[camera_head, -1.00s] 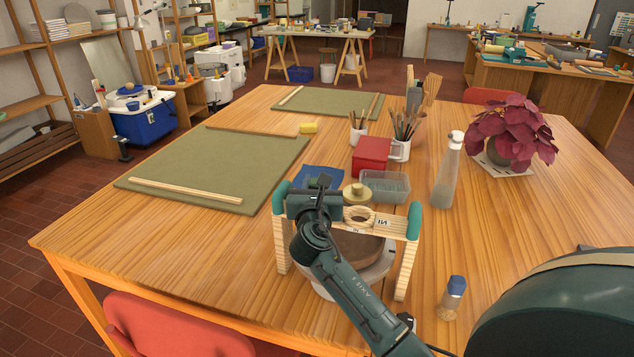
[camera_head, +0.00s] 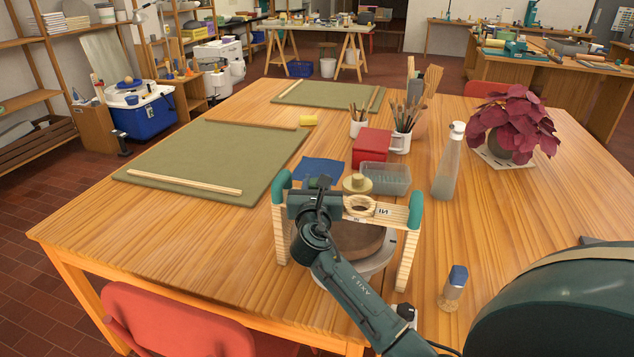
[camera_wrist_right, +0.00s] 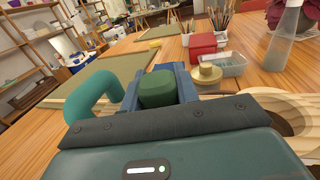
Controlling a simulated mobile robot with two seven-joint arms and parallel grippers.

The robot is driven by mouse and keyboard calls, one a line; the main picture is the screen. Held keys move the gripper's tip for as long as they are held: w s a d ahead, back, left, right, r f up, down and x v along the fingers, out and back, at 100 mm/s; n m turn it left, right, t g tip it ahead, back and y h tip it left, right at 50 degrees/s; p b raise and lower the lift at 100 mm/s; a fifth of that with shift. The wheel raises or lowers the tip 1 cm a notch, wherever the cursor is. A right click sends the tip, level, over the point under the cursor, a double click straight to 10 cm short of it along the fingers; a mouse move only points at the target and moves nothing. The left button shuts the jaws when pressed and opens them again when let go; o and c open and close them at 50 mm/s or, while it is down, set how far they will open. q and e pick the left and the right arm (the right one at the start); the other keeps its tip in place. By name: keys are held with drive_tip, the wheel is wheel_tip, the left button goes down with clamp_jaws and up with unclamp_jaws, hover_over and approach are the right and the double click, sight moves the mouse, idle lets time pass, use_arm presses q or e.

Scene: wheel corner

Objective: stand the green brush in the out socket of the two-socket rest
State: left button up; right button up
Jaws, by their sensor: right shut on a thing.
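The two-socket rest (camera_head: 400,214) is a pale wooden bridge with teal ends, standing over a round wheel (camera_head: 358,240) near the table's front. An open round socket (camera_head: 360,204) shows in its top, with a label beside it that seems to read IN. My right gripper (camera_head: 316,200) is over the left part of the rest, covering the area where the other socket would be. In the right wrist view its blue fingers are shut on the green brush (camera_wrist_right: 158,88), whose rounded green end shows. The brush's lower part is hidden, so I cannot tell whether it is in a socket.
Behind the rest are a blue cloth (camera_head: 319,170), a brass-coloured knob (camera_head: 357,184), a clear tub (camera_head: 386,178) and a red box (camera_head: 371,146). A tall bottle (camera_head: 447,165) and a small blue-capped bottle (camera_head: 454,287) stand to the right. The table's left front is clear.

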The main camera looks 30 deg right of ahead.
drive_tip(key=o, duration=1.5)
drive_tip(key=shift+f, duration=0.3)
use_arm(q)
drive_tip(key=shift+d+f, duration=0.15)
drive_tip(key=shift+f, duration=0.75)
use_arm(e)
drive_tip(key=shift+o, duration=0.2)
use_arm(q)
drive_tip(key=shift+r, duration=0.1)
use_arm(e)
drive_tip(key=shift+r, duration=0.15)
drive_tip(key=shift+r+p, duration=0.7)
drive_tip(key=shift+p, duration=0.2)
wheel_tip(320, 180, up, 4)
drive_tip(key=p, duration=0.4)
drive_tip(key=shift+p, duration=0.4)
drive_tip(key=shift+r+p, duration=0.65)
drive_tip(key=shift+r, duration=0.25)
use_arm(q)
drive_tip(key=shift+g, duration=0.3)
drive_tip(key=r, duration=0.3)
drive_tip(key=a+r, duration=0.1)
drive_tip(key=r, duration=0.1)
drive_tip(key=shift+s, duration=0.35)
